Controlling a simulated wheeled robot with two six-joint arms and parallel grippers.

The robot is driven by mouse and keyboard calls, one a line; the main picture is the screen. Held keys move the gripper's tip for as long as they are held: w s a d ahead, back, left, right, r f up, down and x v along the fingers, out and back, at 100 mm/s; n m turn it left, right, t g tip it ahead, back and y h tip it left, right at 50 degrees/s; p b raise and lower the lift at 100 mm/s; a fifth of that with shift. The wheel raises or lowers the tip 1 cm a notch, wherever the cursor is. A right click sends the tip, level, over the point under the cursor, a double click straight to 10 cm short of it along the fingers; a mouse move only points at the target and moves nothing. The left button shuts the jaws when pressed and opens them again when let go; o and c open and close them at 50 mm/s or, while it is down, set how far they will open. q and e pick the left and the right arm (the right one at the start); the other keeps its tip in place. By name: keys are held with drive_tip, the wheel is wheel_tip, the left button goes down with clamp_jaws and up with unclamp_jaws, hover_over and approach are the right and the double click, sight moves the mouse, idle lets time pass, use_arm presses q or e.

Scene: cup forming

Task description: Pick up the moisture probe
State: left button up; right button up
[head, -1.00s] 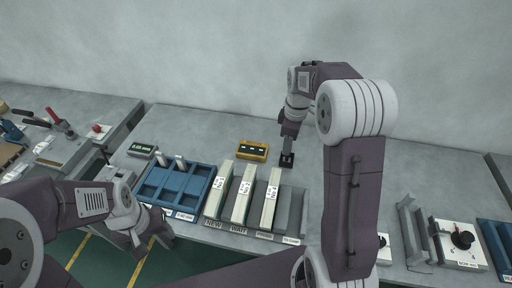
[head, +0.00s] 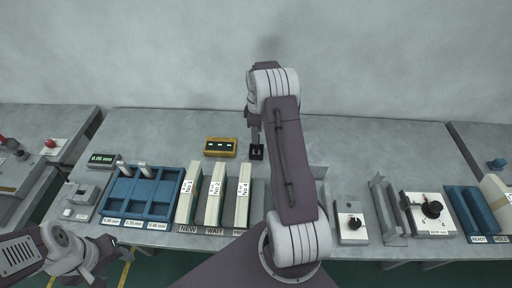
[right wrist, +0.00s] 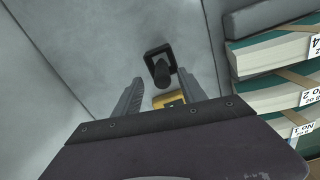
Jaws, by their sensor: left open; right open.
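The moisture probe (head: 257,153) looks like a small dark upright piece on a black square base, standing on the bench right of a yellow meter. In the right wrist view the probe (right wrist: 161,70) shows just beyond and between the fingertips. My right gripper (head: 254,138) is open and points down over it; its two fingers also show in the right wrist view (right wrist: 160,78). I cannot tell whether the fingers touch the probe. My left gripper (head: 103,256) is open and empty at the lower left, in front of the bench edge.
The yellow meter (head: 220,147) stands close left of the probe. White-and-green labelled stacks (head: 214,196) and a blue compartment tray (head: 145,196) lie nearer the front. A dial box (head: 429,212) stands at the right. The bench behind the probe is clear.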

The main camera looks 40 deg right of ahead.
drive_tip(key=shift+s+f, duration=0.1)
drive_tip(key=shift+f, duration=0.15)
drive_tip(key=f, duration=0.2)
drive_tip(key=f+p, duration=0.1)
drive_tip(key=f, duration=0.1)
drive_tip(key=shift+s+a, duration=0.1)
drive_tip(key=shift+a, duration=0.1)
drive_tip(key=shift+d+f, duration=0.1)
drive_tip(key=shift+f, duration=0.2)
drive_tip(key=shift+r, duration=0.1)
clamp_jaws()
drive_tip(key=r, duration=0.3)
drive_tip(key=r+b, duration=0.1)
drive_tip(key=shift+s+d+r, duration=0.15)
drive_tip(key=shift+s+r, duration=0.1)
drive_tip(key=shift+s, duration=0.1)
drive_tip(key=s+d+r+b, duration=0.1)
drive_tip(key=s+d+r, duration=0.2)
drive_tip(key=s+r, duration=0.3)
drive_tip(key=s, duration=0.4)
drive_tip(key=shift+s+r+b, duration=0.15)
drive_tip(key=shift+r+b, duration=0.1)
drive_tip(key=shift+b, duration=0.1)
